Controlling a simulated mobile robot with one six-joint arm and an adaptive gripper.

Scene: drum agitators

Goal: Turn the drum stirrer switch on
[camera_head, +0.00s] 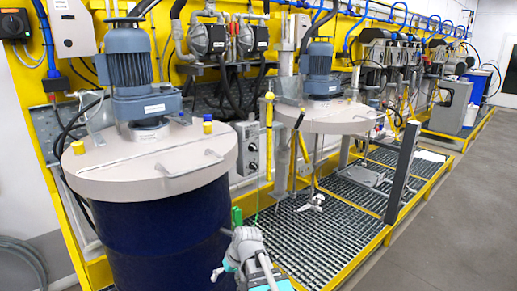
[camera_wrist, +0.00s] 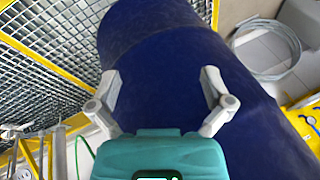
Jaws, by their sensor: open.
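A grey switch box (camera_head: 248,148) with small dark knobs stands behind the gap between the two stirrers, right of the near drum. Which knob is the stirrer switch, and its setting, are too small to tell. The near drum (camera_head: 170,240) is dark blue, with a beige lid (camera_head: 150,160) and a blue-grey stirrer motor (camera_head: 131,70) on top. My gripper (camera_head: 226,254) is low at the drum's right side, below and in front of the box. In the wrist view, my gripper (camera_wrist: 161,82) is open and empty, its fingers spread before the blue drum (camera_wrist: 165,45). The switch box is not recognizable there.
A second stirrer with a beige lid (camera_head: 326,116) is raised over the metal grating (camera_head: 310,235). A grey upright post (camera_head: 402,172) stands at its right. A black and red switch (camera_head: 14,24) is on the left wall. The grey floor (camera_head: 455,225) at right is clear.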

